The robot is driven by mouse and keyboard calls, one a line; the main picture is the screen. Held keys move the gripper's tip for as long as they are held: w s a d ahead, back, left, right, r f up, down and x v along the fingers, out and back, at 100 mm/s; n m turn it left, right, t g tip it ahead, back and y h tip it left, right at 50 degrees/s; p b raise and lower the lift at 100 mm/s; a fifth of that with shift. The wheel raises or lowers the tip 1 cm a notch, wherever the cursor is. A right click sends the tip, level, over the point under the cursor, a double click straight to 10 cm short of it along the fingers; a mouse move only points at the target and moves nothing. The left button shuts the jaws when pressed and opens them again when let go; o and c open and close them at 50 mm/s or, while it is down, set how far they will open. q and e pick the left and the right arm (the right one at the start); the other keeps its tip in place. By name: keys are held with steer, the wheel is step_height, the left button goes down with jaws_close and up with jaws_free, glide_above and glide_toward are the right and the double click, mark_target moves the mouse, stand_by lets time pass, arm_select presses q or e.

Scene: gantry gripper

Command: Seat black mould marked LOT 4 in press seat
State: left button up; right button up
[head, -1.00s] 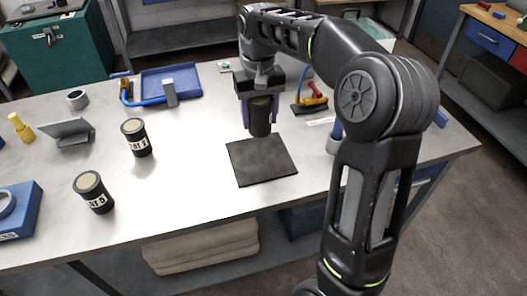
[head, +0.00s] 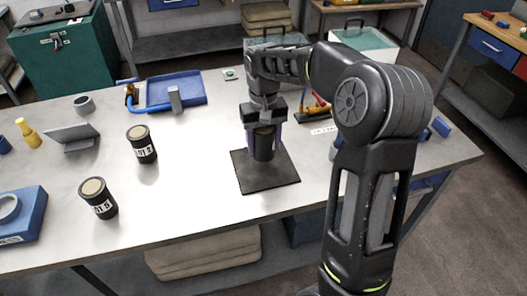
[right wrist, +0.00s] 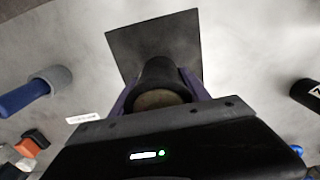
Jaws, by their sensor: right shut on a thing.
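My right gripper (head: 264,140) is shut on a black cylindrical mould (head: 263,152) with a tan top (right wrist: 160,99). The mould is upright over the square black mat (head: 265,182); I cannot tell whether it touches it. No label shows on the held mould. Two other black moulds with white LOT labels stand to the left: one (head: 142,146) seems to read LOT 2, the nearer one (head: 98,200) LOT 8 or LOT 5. The blue press seat (head: 28,226), with a grey ring and partly readable lettering, is cut off at the left edge. My left gripper is out of view.
A tilted grey stand (head: 72,138), a yellow bottle (head: 27,132) and a grey ring (head: 84,104) are at the back left. A blue tray (head: 172,92) lies at the back. A blue cylinder with a grey end (right wrist: 36,92) shows in the wrist view. The front middle is clear.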

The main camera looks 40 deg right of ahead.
mark_target(263, 153)
steer(key=shift+f+p, duration=0.3)
steer(key=shift+f, duration=1.55)
steer(key=shift+f, duration=0.1)
steer(key=o, duration=1.4)
step_height(263, 153, up, 12)
steer(key=shift+r+b, duration=0.1)
steer(key=shift+b, duration=0.4)
steer(key=shift+o, duration=0.2)
